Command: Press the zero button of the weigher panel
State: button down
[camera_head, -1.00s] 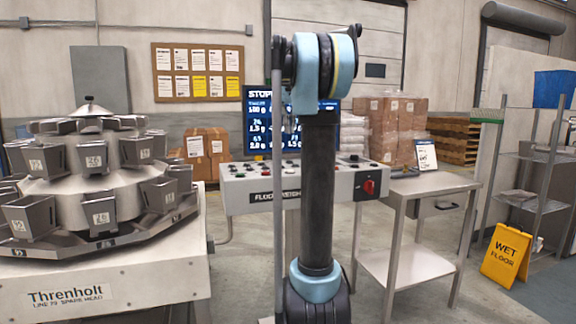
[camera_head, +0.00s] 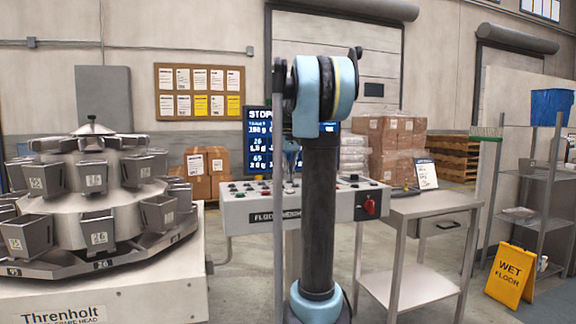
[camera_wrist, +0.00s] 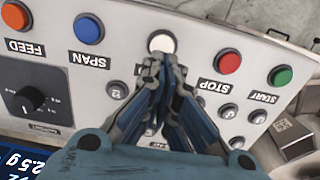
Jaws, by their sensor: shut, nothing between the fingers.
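The weigher panel (camera_head: 237,212) is a pale box on a stand below a blue screen in the head view, partly hidden behind my arm. In the wrist view the panel (camera_wrist: 222,50) appears upside down. A white button (camera_wrist: 162,41) sits between the blue SPAN button (camera_wrist: 88,28) and the red STOP button (camera_wrist: 228,62). My fingers cover the place where its label would be. My gripper (camera_wrist: 163,70) is shut and empty, with its tips just below the white button in the picture. I cannot tell whether they touch the panel. My gripper is hidden in the head view.
An orange FEED button (camera_wrist: 16,17), a green START button (camera_wrist: 280,76), small grey buttons and a black knob (camera_wrist: 24,101) surround the fingers. A multihead weigher (camera_head: 95,205) stands left. A steel table (camera_head: 432,207) stands right, with a yellow wet-floor sign (camera_head: 511,275) beyond.

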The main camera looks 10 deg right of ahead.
jog(key=shift+f, duration=1.8)
jog(key=shift+s+f, duration=0.15)
jog(key=shift+f, duration=0.75)
notch_tip(320, 180, up, 14)
jog(key=shift+r, duration=0.15)
